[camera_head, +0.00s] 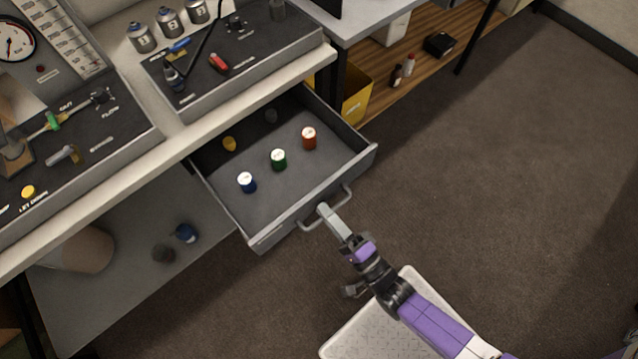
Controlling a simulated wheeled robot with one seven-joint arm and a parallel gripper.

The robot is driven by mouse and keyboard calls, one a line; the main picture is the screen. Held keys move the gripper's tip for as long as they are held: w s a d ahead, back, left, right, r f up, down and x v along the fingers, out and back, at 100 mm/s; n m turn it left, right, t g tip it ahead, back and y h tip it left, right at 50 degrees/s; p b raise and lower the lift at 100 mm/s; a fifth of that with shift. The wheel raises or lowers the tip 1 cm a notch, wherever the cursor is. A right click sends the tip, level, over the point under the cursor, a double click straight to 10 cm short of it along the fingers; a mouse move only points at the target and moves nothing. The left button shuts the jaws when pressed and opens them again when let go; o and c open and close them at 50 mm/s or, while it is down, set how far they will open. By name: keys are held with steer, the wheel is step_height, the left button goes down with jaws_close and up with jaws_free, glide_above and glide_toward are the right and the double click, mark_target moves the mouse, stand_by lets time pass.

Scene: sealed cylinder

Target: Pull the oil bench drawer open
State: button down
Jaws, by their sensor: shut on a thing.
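The oil bench drawer (229,188) stands pulled out from under the bench top. Its grey front panel (312,200) carries a bar handle (343,199). My gripper (325,211) is at the handle, with its fingers shut on the bar near its middle. The exact finger contact is small in this view. Inside the drawer stand a blue canister (246,182), a green canister (278,159) and a red canister (308,138). A yellow item (229,143) and a dark item (270,116) lie further back.
The bench top (150,148) holds panels with tools and several small tanks. A lower shelf (120,290) bears a pale bucket (82,250) and a blue item (185,233). A yellow bin (356,95) stands right of the drawer. The carpet (490,170) to the right is clear.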

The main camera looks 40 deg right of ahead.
steer(key=shift+s, duration=0.2)
steer(key=c, duration=1.8)
jaws_free()
steer(key=shift+o, duration=0.2)
steer(key=s+f+b, duration=0.1)
steer(key=s+b, duration=0.1)
steer(key=s, duration=0.5)
steer(key=shift+s+f, duration=0.3)
steer(key=shift+s, duration=0.05)
